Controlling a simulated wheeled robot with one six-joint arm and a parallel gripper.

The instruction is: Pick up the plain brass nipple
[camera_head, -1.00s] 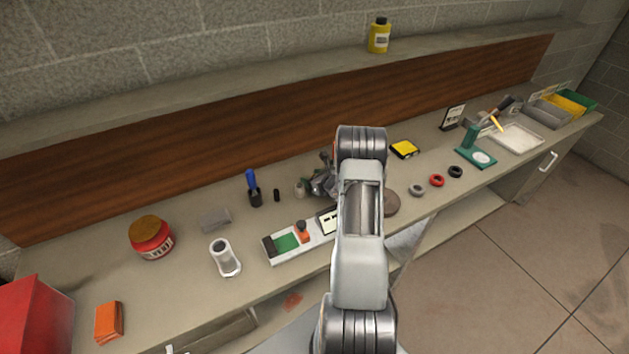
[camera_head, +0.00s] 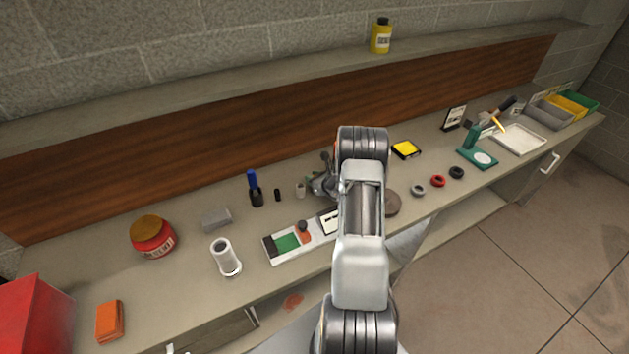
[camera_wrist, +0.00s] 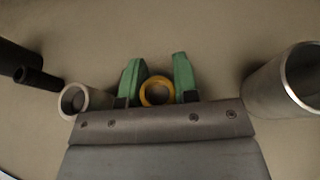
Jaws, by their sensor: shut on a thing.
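The plain brass nipple (camera_wrist: 157,91) shows in the wrist view as a short yellow ring seen end-on. My gripper (camera_wrist: 158,84) has its two green-tipped fingers on either side of it and is shut on it. I cannot tell whether the nipple touches the bench or is just above it. In the head view my arm and its dark wrist parts hide the nipple and the fingertips.
A grey nipple (camera_wrist: 82,100) stands close left of my fingers, with a black one (camera_wrist: 38,78) beyond. A wide grey pipe (camera_wrist: 285,82) is at right. On the bench (camera_head: 185,280) are a red jar (camera_head: 152,240), white pipe fitting (camera_head: 225,258) and flat tray (camera_head: 270,252).

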